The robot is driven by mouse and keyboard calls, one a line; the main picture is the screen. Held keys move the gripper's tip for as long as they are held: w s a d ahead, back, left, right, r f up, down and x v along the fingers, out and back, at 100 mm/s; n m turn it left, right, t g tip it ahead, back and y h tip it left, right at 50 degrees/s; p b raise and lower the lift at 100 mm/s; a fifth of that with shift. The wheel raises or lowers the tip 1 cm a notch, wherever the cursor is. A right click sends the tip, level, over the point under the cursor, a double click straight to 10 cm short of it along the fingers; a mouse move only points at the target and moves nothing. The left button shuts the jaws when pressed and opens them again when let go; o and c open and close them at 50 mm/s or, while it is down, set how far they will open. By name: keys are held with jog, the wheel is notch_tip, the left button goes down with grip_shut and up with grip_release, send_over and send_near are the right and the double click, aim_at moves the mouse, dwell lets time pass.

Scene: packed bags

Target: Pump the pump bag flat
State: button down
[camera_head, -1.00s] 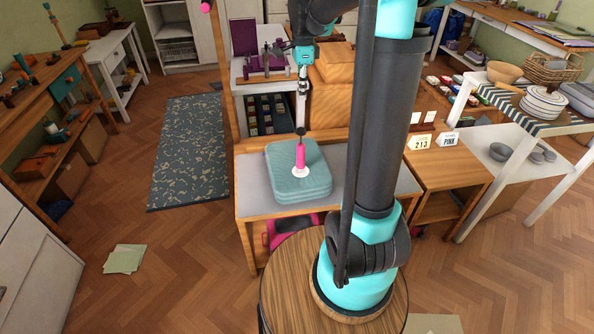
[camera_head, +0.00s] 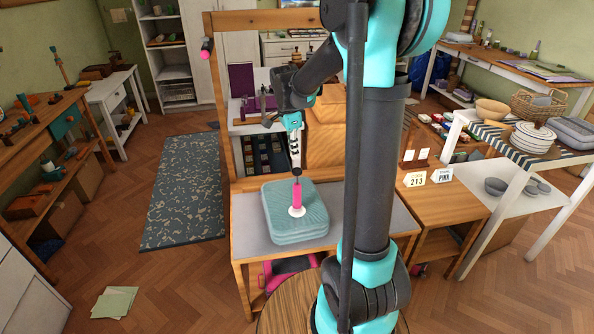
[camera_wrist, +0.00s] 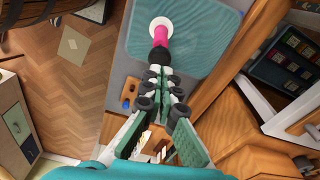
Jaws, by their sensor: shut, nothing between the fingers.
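The pump bag (camera_head: 290,234) is a puffy teal-grey cushion lying on the work table. It also shows in the wrist view (camera_wrist: 195,25). A pink pump (camera_head: 296,199) with a white round base stands upright on its top; in the wrist view the pink barrel (camera_wrist: 165,40) leads to a black knob (camera_wrist: 158,58). My gripper (camera_head: 296,169) is shut and points down directly above the pump. In the wrist view my fingertips (camera_wrist: 159,71) are at the knob, seemingly touching it. The knob sits close to the barrel's top.
The work table (camera_head: 246,239) has bare grey top around the bag. A wooden frame post (camera_head: 223,120) stands at its left and a wooden box (camera_head: 326,145) behind it.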

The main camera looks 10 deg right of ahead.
jog(key=shift+d+f, duration=0.2)
jog(key=shift+f, duration=2.05)
jog(key=shift+f, duration=0.1)
jog(key=shift+f, duration=2.4)
jog(key=a, duration=0.1)
jog(key=a+r, duration=0.1)
jog(key=a, duration=0.1)
jog(key=shift+s, duration=0.2)
notch_tip(320, 180, up, 12)
send_over(295, 170)
jog(key=a, duration=0.4)
jog(key=shift+s, duration=0.3)
